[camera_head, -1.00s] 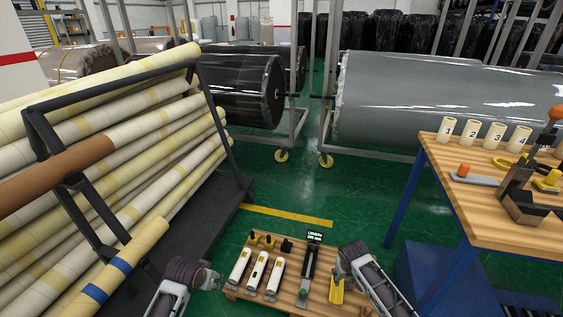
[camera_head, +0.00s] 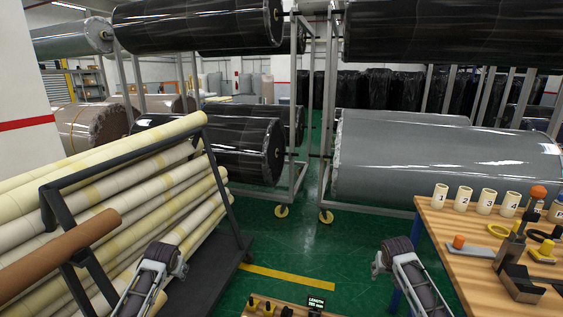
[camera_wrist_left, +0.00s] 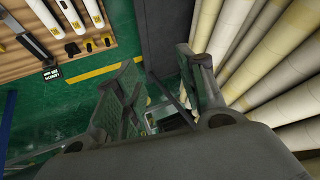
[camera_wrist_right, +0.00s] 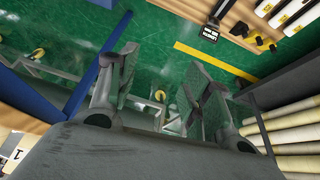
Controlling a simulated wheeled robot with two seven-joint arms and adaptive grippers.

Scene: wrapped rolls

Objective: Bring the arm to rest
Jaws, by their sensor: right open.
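My right gripper (camera_head: 381,268) hangs over the green floor, left of the wooden table, in the head view. In the right wrist view its two fingers (camera_wrist_right: 158,75) stand apart with nothing between them. My left gripper (camera_head: 180,268) is in front of the roll rack in the head view. In the left wrist view its fingers (camera_wrist_left: 163,80) are spread and empty, with floor and a dark rack base beyond. Neither gripper visibly touches anything.
A rack (camera_head: 52,212) of cream rolls stands close on the left. A wooden table (camera_head: 455,232) with numbered cups and tools is on the right. A low tool board (camera_head: 257,303) shows at the bottom. Green floor (camera_head: 325,250) is clear between them.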

